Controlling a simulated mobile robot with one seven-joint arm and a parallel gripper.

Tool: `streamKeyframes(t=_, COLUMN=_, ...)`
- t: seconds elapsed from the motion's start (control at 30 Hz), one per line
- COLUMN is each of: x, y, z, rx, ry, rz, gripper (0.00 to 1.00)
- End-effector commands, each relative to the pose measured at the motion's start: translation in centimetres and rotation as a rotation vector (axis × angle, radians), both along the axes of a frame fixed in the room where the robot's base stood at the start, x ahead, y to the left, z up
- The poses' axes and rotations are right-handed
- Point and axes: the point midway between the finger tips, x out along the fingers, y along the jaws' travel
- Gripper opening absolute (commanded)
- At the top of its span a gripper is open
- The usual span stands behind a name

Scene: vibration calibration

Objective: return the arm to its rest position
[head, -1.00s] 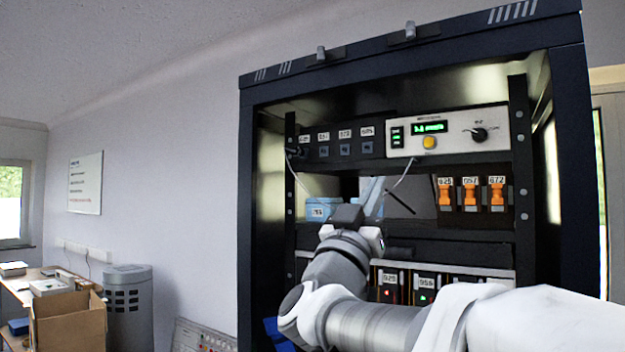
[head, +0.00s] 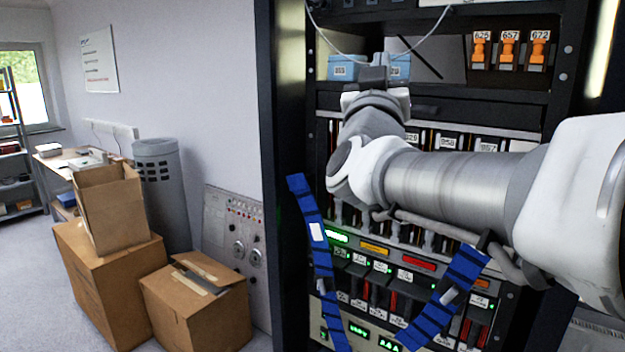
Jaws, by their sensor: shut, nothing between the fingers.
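My arm reaches in from the right across the front of a black equipment rack (head: 290,150). My gripper (head: 374,72) is the dark end piece beyond the grey and white wrist. It points away into the rack, in front of a shelf with light blue boxes (head: 345,68). It is shut and holds nothing visible. The fingertips are small and partly hidden by the wrist. The arm hides part of the module rows behind it.
Orange switches (head: 508,48) sit at the rack's upper right. Blue straps (head: 318,250) hang across the lower modules. Cardboard boxes (head: 195,300), a grey bin (head: 160,190) and a control panel (head: 233,235) stand left of the rack. Carpet at far left is clear.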

Motion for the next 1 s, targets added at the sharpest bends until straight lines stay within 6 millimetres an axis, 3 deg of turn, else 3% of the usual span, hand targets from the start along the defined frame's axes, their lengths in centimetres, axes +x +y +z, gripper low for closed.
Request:
streamKeyframes(t=0.27, x=-1.5, y=2.3, z=-8.2, rx=0.008, ry=0.368, rz=0.27, gripper=0.0)
streamKeyframes(t=0.47, x=-5.1, y=2.4, z=-16.4, rx=0.057, ry=0.692, rz=0.363, gripper=0.0)
streamKeyframes(t=0.67, x=-11.2, y=0.8, z=-24.9, rx=0.145, ry=1.038, rz=0.357, gripper=0.0)
streamKeyframes(t=0.8, x=-16.4, y=-1.0, z=-30.1, rx=0.224, ry=1.267, rz=0.298, gripper=0.0)
streamKeyframes(t=1.0, x=-22.3, y=-3.1, z=-34.5, rx=0.312, ry=1.487, rz=0.196, gripper=0.0)
